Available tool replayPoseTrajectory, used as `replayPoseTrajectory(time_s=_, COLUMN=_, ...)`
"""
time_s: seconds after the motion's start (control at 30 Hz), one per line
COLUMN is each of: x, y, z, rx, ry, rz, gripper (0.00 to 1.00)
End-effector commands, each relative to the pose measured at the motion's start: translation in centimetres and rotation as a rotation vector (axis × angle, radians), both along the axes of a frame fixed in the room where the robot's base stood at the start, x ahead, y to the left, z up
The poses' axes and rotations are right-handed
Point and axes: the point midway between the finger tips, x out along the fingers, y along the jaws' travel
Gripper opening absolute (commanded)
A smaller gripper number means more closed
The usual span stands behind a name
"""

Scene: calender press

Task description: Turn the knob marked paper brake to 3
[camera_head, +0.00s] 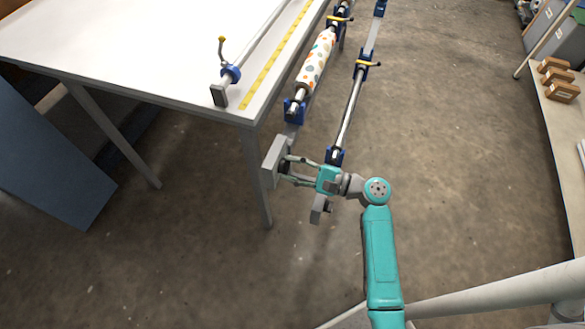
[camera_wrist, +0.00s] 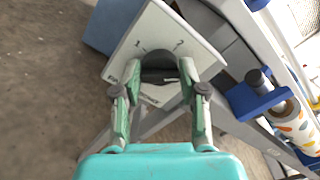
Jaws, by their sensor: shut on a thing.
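The knob (camera_wrist: 160,60) is dark and round, on a pale grey square panel (camera_wrist: 152,25) in the wrist view. The figures 1 and 2 show on the panel above the knob. Lettering along the panel's lower edge is partly hidden by my fingers, and I cannot read the knob's pointer. My gripper (camera_wrist: 159,80) is shut on the knob, one green finger on each side. In the head view the panel (camera_head: 271,157) stands by the table corner, with my gripper (camera_head: 285,170) against its face. The knob is hard to make out there.
A white table (camera_head: 130,50) lies at the left, its leg close behind the panel. A roll with coloured dots (camera_head: 316,62) and a metal bar with blue mounts (camera_head: 350,110) run back from the panel. Bare floor (camera_head: 460,150) lies at the right, before a shelf with brown boxes (camera_head: 560,88).

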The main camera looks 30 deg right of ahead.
Motion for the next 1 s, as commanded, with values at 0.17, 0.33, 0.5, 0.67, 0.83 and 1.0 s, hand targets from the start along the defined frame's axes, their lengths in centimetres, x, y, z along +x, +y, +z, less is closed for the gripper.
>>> replayPoseTrajectory(time_s=0.17, x=0.07, y=-0.11, z=-0.05, rx=0.113, ry=0.115, rz=-0.003, gripper=0.07)
replayPoseTrajectory(time_s=0.33, x=0.11, y=-0.15, z=-0.03, rx=0.212, ry=0.215, rz=-0.003, gripper=0.07)
replayPoseTrajectory(time_s=0.5, x=0.13, y=-0.19, z=-0.03, rx=0.291, ry=0.293, rz=-0.002, gripper=0.07)
replayPoseTrajectory(time_s=0.67, x=0.15, y=-0.2, z=-0.04, rx=0.343, ry=0.346, rz=-0.002, gripper=0.07)
replayPoseTrajectory(time_s=0.83, x=0.15, y=-0.21, z=-0.06, rx=0.374, ry=0.376, rz=-0.002, gripper=0.07)
replayPoseTrajectory(time_s=1.0, x=0.15, y=-0.21, z=-0.06, rx=0.386, ry=0.39, rz=-0.003, gripper=0.07)
